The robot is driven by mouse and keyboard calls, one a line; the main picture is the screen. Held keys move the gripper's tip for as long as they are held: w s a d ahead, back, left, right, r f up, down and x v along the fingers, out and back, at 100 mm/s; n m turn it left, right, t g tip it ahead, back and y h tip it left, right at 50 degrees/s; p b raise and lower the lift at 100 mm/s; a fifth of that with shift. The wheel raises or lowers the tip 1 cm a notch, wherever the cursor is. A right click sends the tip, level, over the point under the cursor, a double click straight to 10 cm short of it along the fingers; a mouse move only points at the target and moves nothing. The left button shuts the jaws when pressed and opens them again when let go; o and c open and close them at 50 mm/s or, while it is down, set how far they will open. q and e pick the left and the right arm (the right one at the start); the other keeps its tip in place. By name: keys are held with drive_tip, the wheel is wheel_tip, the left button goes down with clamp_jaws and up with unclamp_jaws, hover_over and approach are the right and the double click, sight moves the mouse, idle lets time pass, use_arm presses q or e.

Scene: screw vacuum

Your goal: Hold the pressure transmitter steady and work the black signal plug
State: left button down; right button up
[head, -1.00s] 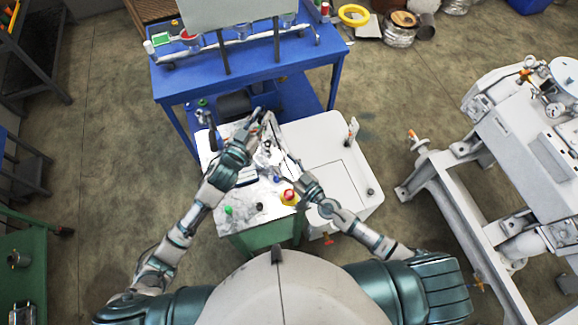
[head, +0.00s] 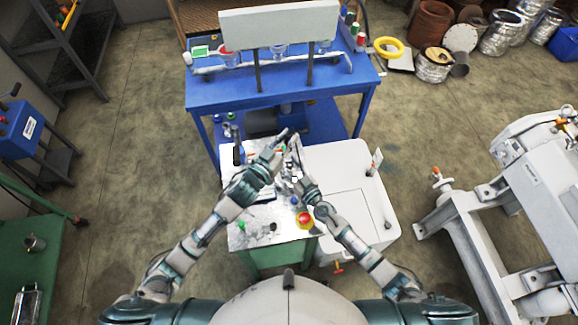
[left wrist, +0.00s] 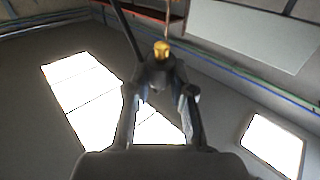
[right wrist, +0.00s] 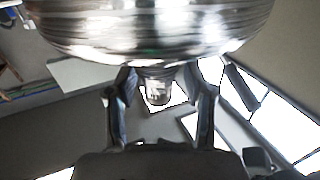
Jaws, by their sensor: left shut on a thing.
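My left gripper (head: 284,139) reaches over the white bench area in the head view. In the left wrist view its fingers (left wrist: 160,88) are shut on a dark part with a brass tip (left wrist: 161,48); whether this is the black signal plug or a piece of the pressure transmitter is unclear. My right gripper (head: 295,164) is just below it in the head view. In the right wrist view its fingers (right wrist: 160,88) stand apart on either side of a small metal stub (right wrist: 158,91) under a big shiny silver round body (right wrist: 150,28). Contact there cannot be told.
A white cabinet top (head: 340,205) lies right of the grippers. A red button on a yellow base (head: 305,220) sits near the front of the bench. A blue table (head: 225,95) stands behind. A grey machine frame (head: 462,215) is at the right, with open floor between.

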use_arm(q)
drive_tip(key=shift+d, duration=0.3)
use_arm(e)
drive_tip(key=shift+d, duration=0.3)
clamp_jaws()
use_arm(q)
drive_tip(key=shift+w+d+f, duration=0.1)
drive_tip(key=shift+f, duration=0.2)
use_arm(e)
drive_tip(key=shift+a, duration=0.2)
use_arm(q)
wheel_tip(320, 180, down, 4)
drive_tip(key=t+h, duration=0.1)
drive_tip(key=t, duration=0.1)
drive_tip(key=shift+t+h, duration=0.3)
drive_tip(key=shift+t, duration=0.1)
use_arm(e)
drive_tip(key=shift+d, duration=0.1)
